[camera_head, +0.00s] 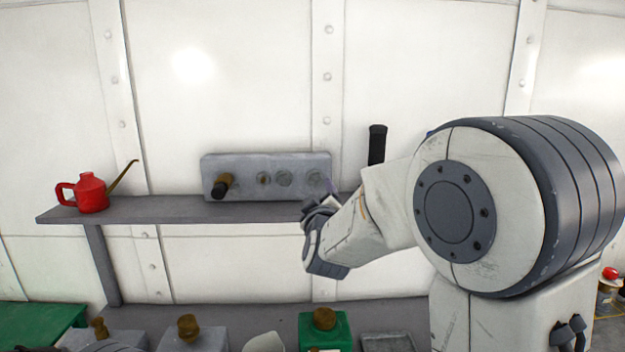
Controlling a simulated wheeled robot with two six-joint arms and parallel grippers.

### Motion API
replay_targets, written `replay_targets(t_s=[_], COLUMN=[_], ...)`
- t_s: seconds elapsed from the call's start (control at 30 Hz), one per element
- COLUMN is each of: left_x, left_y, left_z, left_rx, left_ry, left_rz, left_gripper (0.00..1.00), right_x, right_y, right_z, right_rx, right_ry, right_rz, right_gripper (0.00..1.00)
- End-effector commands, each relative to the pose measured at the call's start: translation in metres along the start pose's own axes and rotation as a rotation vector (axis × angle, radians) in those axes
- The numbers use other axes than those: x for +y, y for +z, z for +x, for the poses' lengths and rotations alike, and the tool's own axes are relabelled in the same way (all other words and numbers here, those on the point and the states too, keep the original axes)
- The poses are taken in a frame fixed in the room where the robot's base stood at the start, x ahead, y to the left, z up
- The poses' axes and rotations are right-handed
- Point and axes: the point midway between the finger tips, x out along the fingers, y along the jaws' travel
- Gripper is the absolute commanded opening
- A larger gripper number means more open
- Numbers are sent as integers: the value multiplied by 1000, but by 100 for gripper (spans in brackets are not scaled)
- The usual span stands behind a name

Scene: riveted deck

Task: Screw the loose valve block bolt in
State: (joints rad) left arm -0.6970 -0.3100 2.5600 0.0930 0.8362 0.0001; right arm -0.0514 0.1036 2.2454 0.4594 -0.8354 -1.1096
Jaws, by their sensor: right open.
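The grey valve block (293,163) stands on the wall shelf against the white wall. Its front shows a row of round holes or bolt seats. My right gripper (316,232) is in front of the shelf, just below the block's right end. It is open, apart from the bolt and to its right, with nothing seen between its fingers. My arm hides the right part of the shelf. My left gripper is not in view.
A red oil can (91,193) stands on the shelf's left end. A dark upright handle (377,145) shows behind my arm. Below are a green block (339,332) and a grey block (205,340), both with brass knobs, and a grey tray (388,342). The wall above is clear.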

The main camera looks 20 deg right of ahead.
Motion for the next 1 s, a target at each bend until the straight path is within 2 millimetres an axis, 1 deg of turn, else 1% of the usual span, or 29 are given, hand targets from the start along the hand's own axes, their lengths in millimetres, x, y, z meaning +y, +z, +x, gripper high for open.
replay_targets(t_s=[0.03, 0.2, 0.4, 0.5, 0.6, 0.83, 0.87, 0.9, 0.97, 1.0], left_x=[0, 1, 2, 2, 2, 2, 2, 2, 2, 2], left_y=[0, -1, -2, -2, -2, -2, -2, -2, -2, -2], left_z=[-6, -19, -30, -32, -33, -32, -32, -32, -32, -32], left_rx=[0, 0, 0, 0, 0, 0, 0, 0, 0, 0], left_ry=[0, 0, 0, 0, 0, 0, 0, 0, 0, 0], left_rz=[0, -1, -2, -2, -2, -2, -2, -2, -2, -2], left_gripper=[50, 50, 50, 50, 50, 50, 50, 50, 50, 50], right_x=[1, 1, 0, -1, -1, -2, -2, -2, -2, -2], right_y=[-1, -2, -2, -2, -1, -1, -1, -1, -1, -1], right_z=[10, 43, 72, 80, 84, 85, 84, 84, 84, 84], right_rx=[-3, -2, 0, 0, 1, 1, 1, 1, 1, 1], right_ry=[-2, -4, -4, -4, -4, -4, -4, -4, -4, -4], right_rz=[0, 1, 1, 3, 3, 3, 3, 3, 3, 3], right_gripper=[69, 69, 69, 69, 69, 69, 65, 50, 27, 12])
